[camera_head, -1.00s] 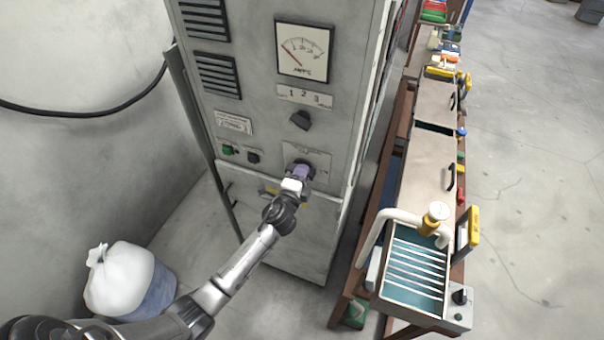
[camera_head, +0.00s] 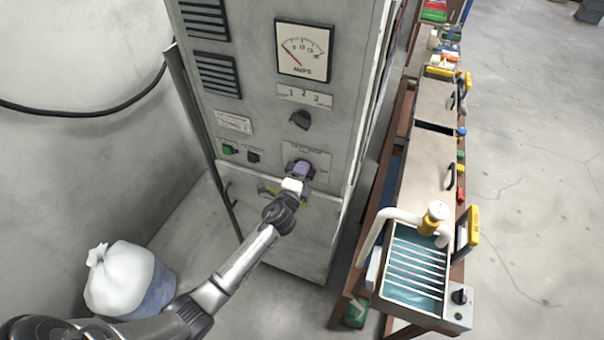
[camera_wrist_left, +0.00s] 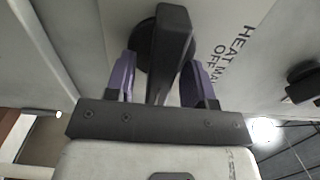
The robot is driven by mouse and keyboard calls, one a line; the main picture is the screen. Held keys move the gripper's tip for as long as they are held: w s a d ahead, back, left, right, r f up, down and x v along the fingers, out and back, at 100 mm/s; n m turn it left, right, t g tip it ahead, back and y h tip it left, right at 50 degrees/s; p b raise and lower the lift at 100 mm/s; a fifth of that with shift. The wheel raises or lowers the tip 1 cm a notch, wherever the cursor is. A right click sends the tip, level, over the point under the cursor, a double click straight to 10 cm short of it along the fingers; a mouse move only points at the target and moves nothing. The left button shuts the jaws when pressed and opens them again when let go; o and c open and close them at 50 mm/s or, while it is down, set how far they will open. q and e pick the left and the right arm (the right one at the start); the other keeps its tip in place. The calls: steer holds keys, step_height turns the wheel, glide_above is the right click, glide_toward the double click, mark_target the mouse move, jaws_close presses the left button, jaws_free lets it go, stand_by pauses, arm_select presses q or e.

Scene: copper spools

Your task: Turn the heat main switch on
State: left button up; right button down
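The heat main switch is a black rotary knob with a raised bar handle (camera_wrist_left: 173,45) on a round base, in the left wrist view. Beside it is printed lettering that reads "HEAT MA" and "OFF", partly cut off. My left gripper (camera_wrist_left: 160,75) is open, with one purple finger on each side of the bar. A gap shows between the left finger and the bar; contact on the right side is unclear. In the head view my left gripper (camera_head: 300,170) is at the cabinet's lower plate and hides most of the knob. My right gripper is not in view.
The grey cabinet (camera_head: 265,105) carries an amps meter (camera_head: 303,50), a selector knob (camera_head: 300,119) and a green button (camera_head: 228,149). A workbench with a teal tank (camera_head: 415,262) stands at right. A white bag (camera_head: 120,275) sits on the floor at left.

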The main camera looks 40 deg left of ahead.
arm_select(q)
steer(key=shift+s, duration=0.15)
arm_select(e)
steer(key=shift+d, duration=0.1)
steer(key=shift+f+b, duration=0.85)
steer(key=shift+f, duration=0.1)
arm_select(q)
steer(key=v, duration=1.3)
steer(key=shift+s, duration=0.3)
steer(key=shift+d, duration=0.1)
